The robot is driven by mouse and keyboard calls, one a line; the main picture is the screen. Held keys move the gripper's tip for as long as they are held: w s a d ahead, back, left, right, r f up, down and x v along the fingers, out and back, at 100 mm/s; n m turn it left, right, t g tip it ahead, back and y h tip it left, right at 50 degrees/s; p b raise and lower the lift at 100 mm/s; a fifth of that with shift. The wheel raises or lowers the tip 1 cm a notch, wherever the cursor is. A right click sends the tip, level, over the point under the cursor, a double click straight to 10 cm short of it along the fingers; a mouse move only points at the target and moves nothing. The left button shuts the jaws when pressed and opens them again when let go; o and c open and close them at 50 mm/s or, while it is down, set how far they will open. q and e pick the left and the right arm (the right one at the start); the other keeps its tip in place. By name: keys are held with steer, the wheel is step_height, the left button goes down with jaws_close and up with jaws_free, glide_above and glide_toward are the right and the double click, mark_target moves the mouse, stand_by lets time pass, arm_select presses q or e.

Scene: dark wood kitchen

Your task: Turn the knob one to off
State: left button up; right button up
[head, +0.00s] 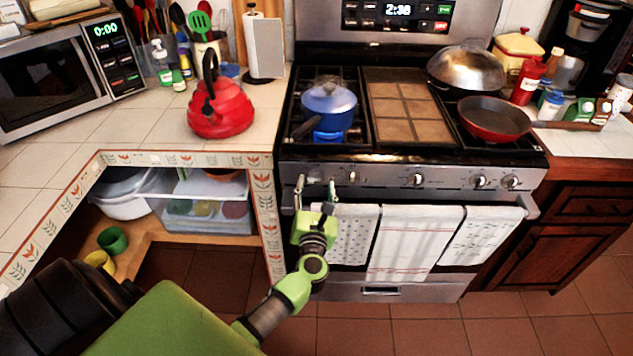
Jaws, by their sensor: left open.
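The stove's front panel carries a row of silver knobs. The knob at the left end is largely hidden by my gripper; the knob beside it (353,178) shows just to the right, and others (417,180) continue along the panel. My left gripper (316,183) is open, its two fingers pointing up at the left end of the panel; I cannot tell whether they touch a knob. A blue pot (329,106) stands on the left burners, and blue flame (327,137) shows at the front left burner. My right gripper is not in view.
Towels (398,243) hang from the oven handle, close to my gripper. A red kettle (221,108) stands on the tiled counter to the left. A red pan (494,118) and a domed wok (467,68) sit on the right burners. Open floor (430,330) lies in front.

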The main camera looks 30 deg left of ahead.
arm_select(q)
steer(key=shift+x, duration=0.95)
steer(key=shift+c, duration=0.3)
steer(key=c, duration=1)
steer(key=shift+c, duration=0.2)
